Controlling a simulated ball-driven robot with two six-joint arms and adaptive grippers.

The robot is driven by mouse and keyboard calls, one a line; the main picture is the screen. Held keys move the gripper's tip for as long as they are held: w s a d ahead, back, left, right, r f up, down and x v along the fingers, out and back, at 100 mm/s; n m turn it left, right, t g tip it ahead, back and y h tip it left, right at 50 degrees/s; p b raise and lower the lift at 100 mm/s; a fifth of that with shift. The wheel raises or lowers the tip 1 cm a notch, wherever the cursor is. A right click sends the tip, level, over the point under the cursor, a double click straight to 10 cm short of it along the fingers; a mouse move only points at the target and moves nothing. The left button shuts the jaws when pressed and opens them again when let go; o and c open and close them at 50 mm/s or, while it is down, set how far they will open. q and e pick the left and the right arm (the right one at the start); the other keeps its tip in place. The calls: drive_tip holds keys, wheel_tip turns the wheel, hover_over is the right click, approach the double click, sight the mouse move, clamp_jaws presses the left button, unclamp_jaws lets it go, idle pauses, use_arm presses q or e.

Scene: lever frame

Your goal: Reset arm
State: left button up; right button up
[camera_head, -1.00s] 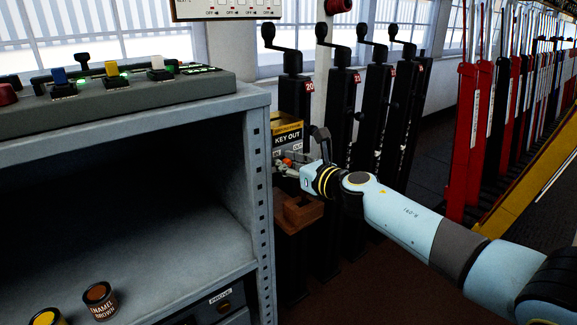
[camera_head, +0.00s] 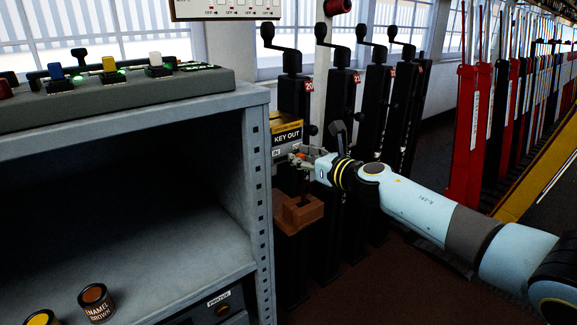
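My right arm comes in from the right edge. Its gripper (camera_head: 300,158) is just in front of the box marked KEY OUT (camera_head: 287,138), at the box's lower front. A small orange-red spot shows at the fingertips; whether the fingers hold it, touch it or are apart is too small to tell. A brown wooden block or holder (camera_head: 299,212) sits below the gripper on a dark post. My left gripper is not in view.
Black lever posts with crank handles (camera_head: 293,95) stand close behind the gripper. Red levers (camera_head: 470,130) stand at the right. Floor shows below the arm.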

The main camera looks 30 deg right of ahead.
drive_tip(key=shift+o, duration=0.9)
drive_tip(key=shift+w+d+r, duration=0.15)
drive_tip(key=shift+w, duration=0.05)
drive_tip(key=shift+s, duration=0.2)
drive_tip(key=shift+s+r+p, duration=0.15)
drive_tip(key=shift+s+p, duration=0.15)
drive_tip(key=shift+s, duration=2.55)
